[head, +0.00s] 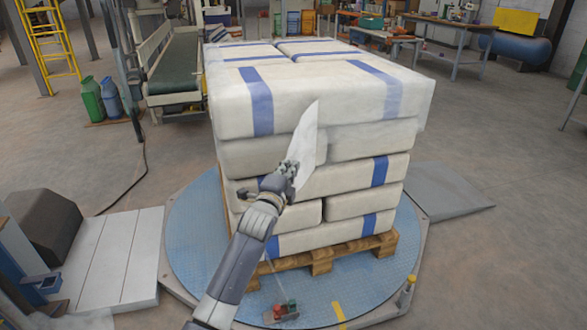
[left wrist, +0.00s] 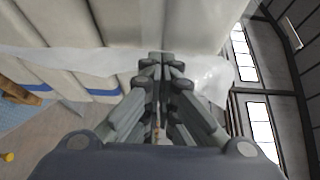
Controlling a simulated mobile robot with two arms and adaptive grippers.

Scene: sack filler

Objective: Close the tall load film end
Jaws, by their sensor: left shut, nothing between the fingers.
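A tall load of cream sacks with blue stripes (head: 320,100) stands on a wooden pallet (head: 322,262). Thin film looks wrapped around part of it; its exact extent is hard to see. A loose, pointed white film end (head: 307,148) sticks out from the load's near face. It also shows as a pale, translucent flap in the left wrist view (left wrist: 212,78). My left gripper (head: 288,172) is at the lower edge of this flap, shut and empty. In the left wrist view its fingertips (left wrist: 164,68) meet close to the sack face; contact is unclear. My right gripper is out of view.
The pallet sits on a round blue turntable (head: 190,235) with a grey ramp (head: 450,190) at right. A pale platform (head: 115,255) lies at left. A conveyor (head: 175,62) and two gas bottles (head: 92,98) stand behind left.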

